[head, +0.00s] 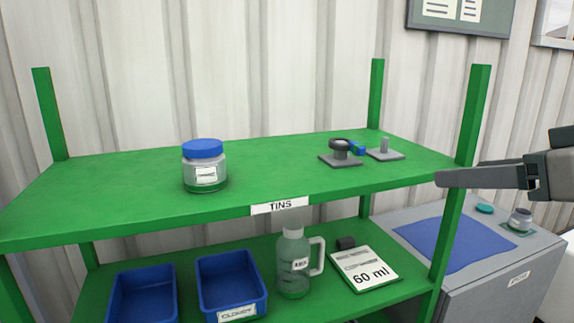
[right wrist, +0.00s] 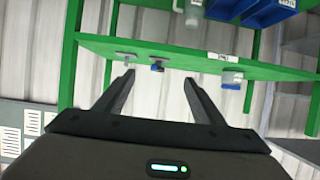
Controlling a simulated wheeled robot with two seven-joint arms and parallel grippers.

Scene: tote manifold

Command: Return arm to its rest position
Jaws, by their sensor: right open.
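My right gripper (head: 452,177) comes in from the right in the head view, its fingers beside the front right post of the green shelf rack (head: 120,185). In the right wrist view its two fingers (right wrist: 159,76) are spread apart with nothing between them; the shelf, seen upside down, lies beyond the tips. I cannot tell whether a finger touches the post. My left gripper is not in view.
On the top shelf stand a blue-lidded jar (head: 205,172) and two small grey fixtures, one with a dark ring (head: 341,146). A grey cabinet (head: 487,284) with a blue mat (head: 455,242) stands right.

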